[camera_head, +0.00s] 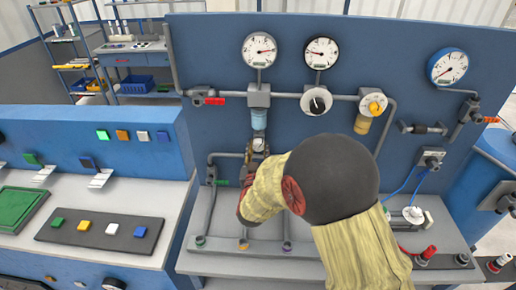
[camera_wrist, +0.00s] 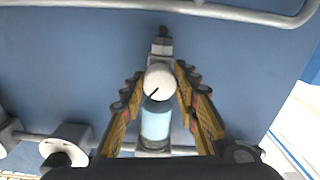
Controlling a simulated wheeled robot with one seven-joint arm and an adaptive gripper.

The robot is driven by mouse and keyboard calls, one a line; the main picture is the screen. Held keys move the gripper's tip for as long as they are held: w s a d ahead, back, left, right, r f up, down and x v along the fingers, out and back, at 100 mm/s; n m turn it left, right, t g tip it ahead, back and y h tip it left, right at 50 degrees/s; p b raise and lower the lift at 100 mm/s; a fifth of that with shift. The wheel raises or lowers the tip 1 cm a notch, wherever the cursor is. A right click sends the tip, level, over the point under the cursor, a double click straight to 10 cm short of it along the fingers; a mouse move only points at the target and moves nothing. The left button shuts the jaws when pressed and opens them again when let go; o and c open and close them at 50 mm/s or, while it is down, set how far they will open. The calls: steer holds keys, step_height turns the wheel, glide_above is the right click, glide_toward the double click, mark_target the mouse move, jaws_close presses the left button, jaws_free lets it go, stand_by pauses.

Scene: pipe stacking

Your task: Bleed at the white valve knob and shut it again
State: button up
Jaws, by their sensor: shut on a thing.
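The white valve knob (camera_wrist: 159,80) is round, with a dark pointer line slanting to the lower left in the wrist view. It sits at the end of a light blue bowl (camera_wrist: 155,122). In the head view the knob (camera_head: 259,144) is below the blue bowl (camera_head: 258,119) and a grey block on the panel. My gripper (camera_wrist: 160,84) has its yellow-and-black fingers on either side of the knob, shut on it. In the head view my gripper (camera_head: 256,155) is partly hidden by my arm.
A pipe with gauges (camera_head: 260,50), a red-handled valve (camera_head: 208,98), a black-and-white knob (camera_head: 316,101) and a yellow knob (camera_head: 374,106) surrounds the spot. A green-handled valve (camera_head: 218,182) is close at lower left. Upright pipes stand below.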

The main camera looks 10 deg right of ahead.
steer(key=n+p, duration=0.1)
steer(key=n, duration=0.2)
steer(key=shift+n, duration=0.4)
steer(key=shift+n+p, duration=0.55)
steer(key=shift+n, duration=1.25)
steer(key=o, duration=1.2)
steer(key=shift+c, duration=0.2)
steer(key=shift+s, duration=0.1)
steer(key=v, duration=1.1)
steer(key=shift+s, duration=0.35)
steer(key=shift+a, duration=0.1)
